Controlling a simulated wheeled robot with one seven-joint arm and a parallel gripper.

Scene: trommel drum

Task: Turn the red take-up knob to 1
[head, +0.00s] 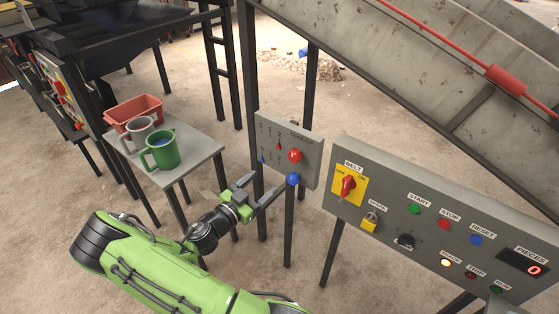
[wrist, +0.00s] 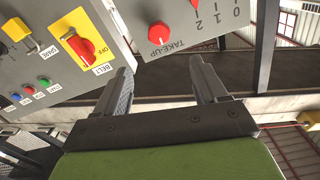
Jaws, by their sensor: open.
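The red take-up knob (head: 295,155) is on a small grey panel (head: 310,171) in the head view, above a blue knob (head: 293,179). In the wrist view the red knob (wrist: 159,32) sits beside the TAKE-UP label, near a scale marked 0, 1, 2. I cannot tell for sure which number it is set to. My gripper (head: 266,184) is open and empty, in front of the panel and lower left of the red knob in the head view. In the wrist view the knob lies ahead of the gap between the fingers (wrist: 160,66), apart from them.
A larger control panel (head: 385,259) with a yellow-backed BELT switch (head: 348,186) and several buttons stands to the right. A grey table (head: 203,147) with a green mug (head: 162,152), a grey mug (head: 137,135) and a red bin (head: 133,111) stands left. Dark posts rise behind the small panel.

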